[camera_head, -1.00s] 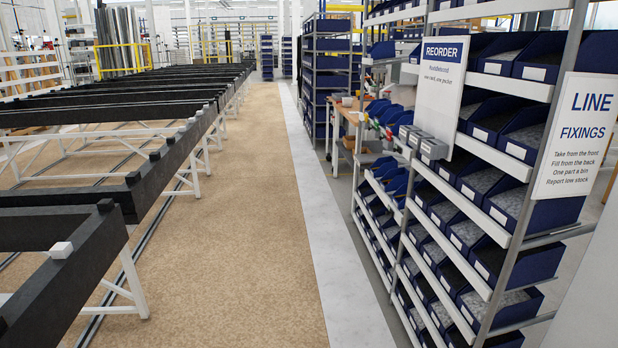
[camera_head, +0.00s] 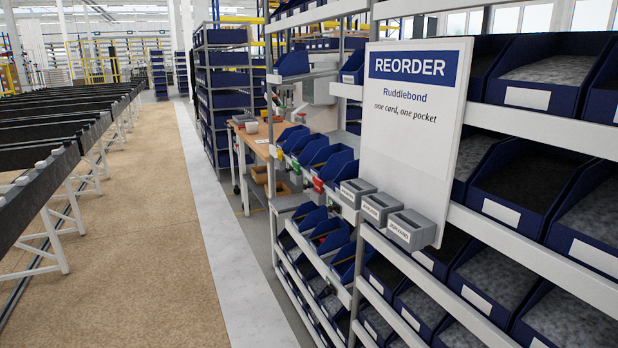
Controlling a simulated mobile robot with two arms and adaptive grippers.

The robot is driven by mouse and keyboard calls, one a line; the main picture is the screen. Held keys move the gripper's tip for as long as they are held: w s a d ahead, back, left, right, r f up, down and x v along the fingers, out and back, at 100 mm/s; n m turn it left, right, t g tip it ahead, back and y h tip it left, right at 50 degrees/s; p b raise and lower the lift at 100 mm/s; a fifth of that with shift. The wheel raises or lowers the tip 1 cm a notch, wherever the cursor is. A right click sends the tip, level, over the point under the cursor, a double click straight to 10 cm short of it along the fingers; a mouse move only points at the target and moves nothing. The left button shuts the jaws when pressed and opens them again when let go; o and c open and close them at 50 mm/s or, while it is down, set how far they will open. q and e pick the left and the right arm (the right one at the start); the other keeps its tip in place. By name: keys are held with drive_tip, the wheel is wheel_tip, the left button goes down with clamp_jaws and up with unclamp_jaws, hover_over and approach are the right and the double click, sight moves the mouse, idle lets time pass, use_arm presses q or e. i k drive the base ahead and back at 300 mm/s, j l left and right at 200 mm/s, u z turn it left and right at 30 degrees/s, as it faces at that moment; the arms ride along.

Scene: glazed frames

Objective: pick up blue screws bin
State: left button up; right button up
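Many blue bins with white labels stand in rows on the rack at the right. One large bin (camera_head: 516,190) on a middle shelf holds dark contents. Another bin (camera_head: 530,75) on the upper shelf holds grey contents. Smaller open blue bins (camera_head: 333,168) sit further along the rack, left of the reorder sign. The labels are too small to read, so I cannot tell which bin holds screws. Neither of my grippers is in view.
A white REORDER sign (camera_head: 413,130) hangs on the rack front, with small grey card boxes (camera_head: 410,230) below it. A wooden workbench (camera_head: 250,138) stands beyond. Black frames on white trestles (camera_head: 62,225) line the left. The tan aisle floor (camera_head: 150,240) is clear.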

sight(330, 160)
drive_tip(key=i+j+z, duration=0.25)
drive_tip(key=j, duration=0.35)
drive_tip(key=j+z, duration=0.2)
drive_tip(key=j, duration=0.4)
drive_tip(key=i+j+z, duration=0.1)
drive_tip(key=j+z, duration=0.15)
drive_tip(key=j, duration=0.4)
drive_tip(key=i+j+z, duration=0.2)
drive_tip(key=i, duration=0.35)
drive_tip(key=i+j+z, duration=0.15)
drive_tip(key=i+j, duration=0.3)
drive_tip(key=i, duration=0.1)
